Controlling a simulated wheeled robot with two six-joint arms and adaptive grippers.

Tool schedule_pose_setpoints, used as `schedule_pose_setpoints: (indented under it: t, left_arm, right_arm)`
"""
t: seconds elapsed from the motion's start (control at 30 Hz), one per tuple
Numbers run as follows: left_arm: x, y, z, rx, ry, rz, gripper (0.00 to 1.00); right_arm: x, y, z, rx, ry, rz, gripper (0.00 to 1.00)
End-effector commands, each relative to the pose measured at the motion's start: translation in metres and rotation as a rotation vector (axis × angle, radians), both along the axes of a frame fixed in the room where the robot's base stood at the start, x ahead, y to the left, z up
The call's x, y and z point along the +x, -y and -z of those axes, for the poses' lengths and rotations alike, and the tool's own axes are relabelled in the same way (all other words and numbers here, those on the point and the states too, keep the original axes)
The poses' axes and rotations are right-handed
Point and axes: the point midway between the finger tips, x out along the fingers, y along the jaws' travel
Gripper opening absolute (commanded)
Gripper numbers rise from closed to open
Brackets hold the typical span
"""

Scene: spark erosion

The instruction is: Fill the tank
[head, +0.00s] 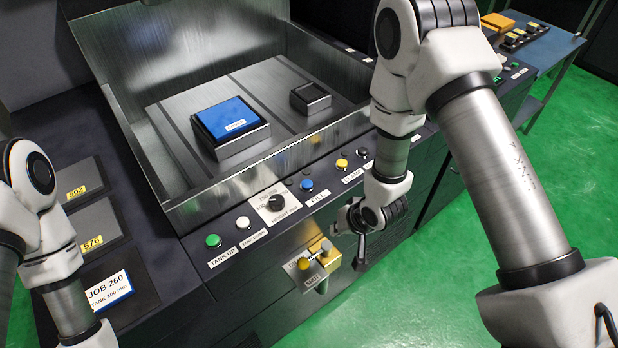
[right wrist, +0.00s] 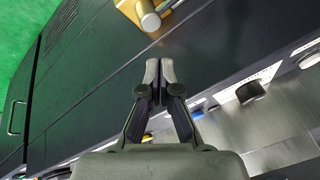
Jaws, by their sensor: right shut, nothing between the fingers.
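The open metal tank (head: 160,150) holds a blue-topped block (head: 232,117) and a smaller dark block (head: 310,98); I see no liquid in it. On its front panel are a green TANK UP button (head: 213,241), a white button (head: 243,222), a black height knob (head: 275,203), a blue FILL button (head: 307,185) and a yellow button (head: 342,164). A brass valve (head: 322,252) with a yellow-knobbed handle sits below; it also shows in the right wrist view (right wrist: 146,17). My right gripper (head: 360,262) is shut and empty, right of the valve and apart from it. My left gripper is out of frame.
A job card (head: 108,292) reading JOB 260, TANK 100 mm lies at the lower left, beside plates marked 502 and 576. A blue side table (head: 545,48) with an orange item stands at the back right. The green floor in front is clear.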

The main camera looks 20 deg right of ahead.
Motion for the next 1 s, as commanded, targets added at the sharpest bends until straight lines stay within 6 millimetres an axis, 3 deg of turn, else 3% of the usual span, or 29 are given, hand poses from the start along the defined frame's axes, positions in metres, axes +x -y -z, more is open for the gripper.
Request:
schedule_pose_setpoints:
  t: [0.1,0.3,0.5,0.63,1.0]
  left_arm:
    - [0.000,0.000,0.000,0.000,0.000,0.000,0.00]
    - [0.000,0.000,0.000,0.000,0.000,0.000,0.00]
    - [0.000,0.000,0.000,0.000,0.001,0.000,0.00]
    - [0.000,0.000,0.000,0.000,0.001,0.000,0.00]
    - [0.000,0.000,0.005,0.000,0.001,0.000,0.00]
  right_arm:
    - [0.042,-0.008,-0.035,0.051,0.083,0.023,0.00]
    - [0.102,-0.021,-0.099,0.135,0.201,0.055,0.00]
    - [0.133,-0.027,-0.142,0.185,0.265,0.072,0.00]
    - [0.137,-0.029,-0.149,0.194,0.275,0.075,0.00]
    - [0.136,-0.028,-0.144,0.193,0.273,0.074,0.00]
